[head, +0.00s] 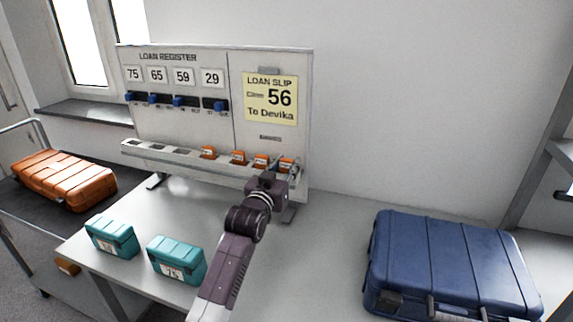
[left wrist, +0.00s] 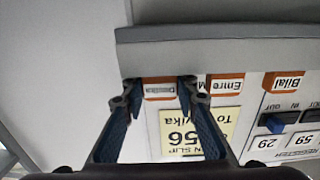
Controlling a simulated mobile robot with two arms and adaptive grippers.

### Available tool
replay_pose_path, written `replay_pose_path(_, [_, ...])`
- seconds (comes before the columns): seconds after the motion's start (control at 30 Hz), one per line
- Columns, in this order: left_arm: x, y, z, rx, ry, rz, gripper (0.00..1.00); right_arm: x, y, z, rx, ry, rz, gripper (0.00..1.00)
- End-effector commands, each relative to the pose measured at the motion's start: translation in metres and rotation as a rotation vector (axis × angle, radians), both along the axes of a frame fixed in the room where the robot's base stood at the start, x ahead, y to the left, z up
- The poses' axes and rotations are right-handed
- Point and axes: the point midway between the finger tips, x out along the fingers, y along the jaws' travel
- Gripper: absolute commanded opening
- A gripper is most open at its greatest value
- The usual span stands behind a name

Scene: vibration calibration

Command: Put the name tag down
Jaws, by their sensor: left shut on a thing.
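A name tag with an orange edge (head: 287,164) is at the right end of the ledge on the loan register board (head: 180,100). My left gripper (head: 282,168) is at that tag, and its fingers partly cover it. In the left wrist view the tag (left wrist: 160,88) sits between the two fingertips of my left gripper (left wrist: 158,95), which is shut on it. Its small lettering is hard to read. The tag is at the ledge (left wrist: 225,45); I cannot tell whether it rests in a slot. My right gripper is not in view.
Other orange tags (head: 238,157) stand along the ledge, including Emre (left wrist: 226,84) and Bilal (left wrist: 284,84). A yellow loan slip (head: 270,99) reads 56, To Devika. Teal cases (head: 176,260) and a blue suitcase (head: 450,265) are on the table. An orange suitcase (head: 65,180) is at left.

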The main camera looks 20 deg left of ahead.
Motion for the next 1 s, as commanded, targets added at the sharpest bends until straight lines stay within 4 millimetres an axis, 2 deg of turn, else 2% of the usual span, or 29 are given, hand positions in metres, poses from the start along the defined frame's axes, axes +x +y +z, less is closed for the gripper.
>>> replay_pose_path(0.27, [0.0,0.0,-0.003,0.0,0.0,0.0,0.07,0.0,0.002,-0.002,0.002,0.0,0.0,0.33])
replay_pose_path(0.3, [0.0,0.0,-0.003,0.0,-0.001,0.0,0.29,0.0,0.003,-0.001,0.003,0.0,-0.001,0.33])
replay_pose_path(0.43, [0.0,0.0,-0.002,0.0,0.0,0.0,0.44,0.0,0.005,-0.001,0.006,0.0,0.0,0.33])
replay_pose_path(0.8, [0.0,0.0,0.002,0.0,-0.001,0.0,0.45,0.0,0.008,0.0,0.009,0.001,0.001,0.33])
replay_pose_path(1.0, [-0.021,0.001,-0.001,0.001,0.0,0.0,0.45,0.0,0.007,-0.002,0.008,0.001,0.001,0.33])
